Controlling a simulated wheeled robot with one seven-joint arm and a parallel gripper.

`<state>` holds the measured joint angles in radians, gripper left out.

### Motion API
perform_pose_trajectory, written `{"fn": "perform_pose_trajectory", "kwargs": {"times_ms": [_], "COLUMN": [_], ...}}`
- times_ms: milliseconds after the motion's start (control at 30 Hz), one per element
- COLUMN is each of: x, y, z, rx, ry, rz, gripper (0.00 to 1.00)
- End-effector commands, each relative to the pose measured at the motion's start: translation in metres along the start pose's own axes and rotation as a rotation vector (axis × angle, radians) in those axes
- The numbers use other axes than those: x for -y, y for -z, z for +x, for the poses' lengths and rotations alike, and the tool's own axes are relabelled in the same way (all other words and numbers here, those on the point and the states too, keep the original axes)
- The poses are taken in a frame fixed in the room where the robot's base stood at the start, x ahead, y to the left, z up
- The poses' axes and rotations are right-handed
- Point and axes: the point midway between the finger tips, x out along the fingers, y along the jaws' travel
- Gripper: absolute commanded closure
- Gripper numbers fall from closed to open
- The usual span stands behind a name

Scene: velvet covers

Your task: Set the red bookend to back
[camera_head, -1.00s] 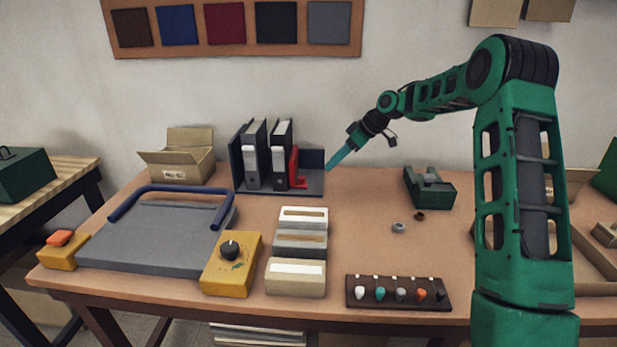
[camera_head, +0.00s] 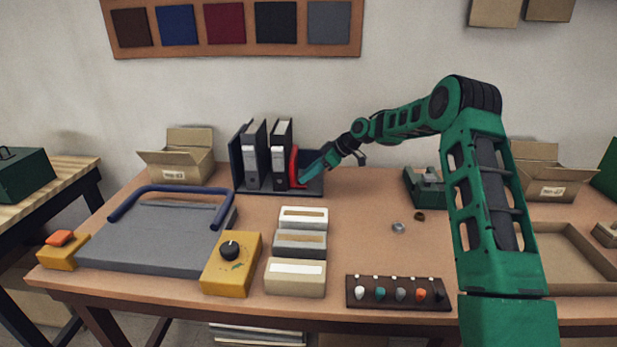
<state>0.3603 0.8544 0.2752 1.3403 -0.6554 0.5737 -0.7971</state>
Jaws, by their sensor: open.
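The red bookend (camera_head: 294,168) stands in the dark file rack (camera_head: 237,170) at the back of the table, against the right side of the binders. Its upright plate and part of its foot show. Two binders, one grey (camera_head: 254,160) and one black (camera_head: 282,150), stand upright to its left. My gripper (camera_head: 305,177) is open and low at the right side of the bookend, over the rack's right part. Its fingertips overlap the bookend's foot in the picture; I cannot tell whether they touch it.
A cardboard box (camera_head: 180,160) stands left of the rack. A grey press with a blue handle (camera_head: 160,235), a yellow dial box (camera_head: 232,264) and small trays (camera_head: 300,243) fill the front left. A green device (camera_head: 428,187) stands right.

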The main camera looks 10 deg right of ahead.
Motion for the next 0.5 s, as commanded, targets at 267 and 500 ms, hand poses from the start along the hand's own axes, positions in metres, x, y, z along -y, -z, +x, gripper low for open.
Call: {"fn": "perform_pose_trajectory", "kwargs": {"times_ms": [267, 500], "x": [-0.0006, -0.0004], "y": [0.0002, 0.0003], "z": [0.01, 0.0099], "rx": [0.0, 0.0], "ry": [-0.002, -0.002], "rz": [0.0, 0.0], "gripper": [0.6, 0.77]}}
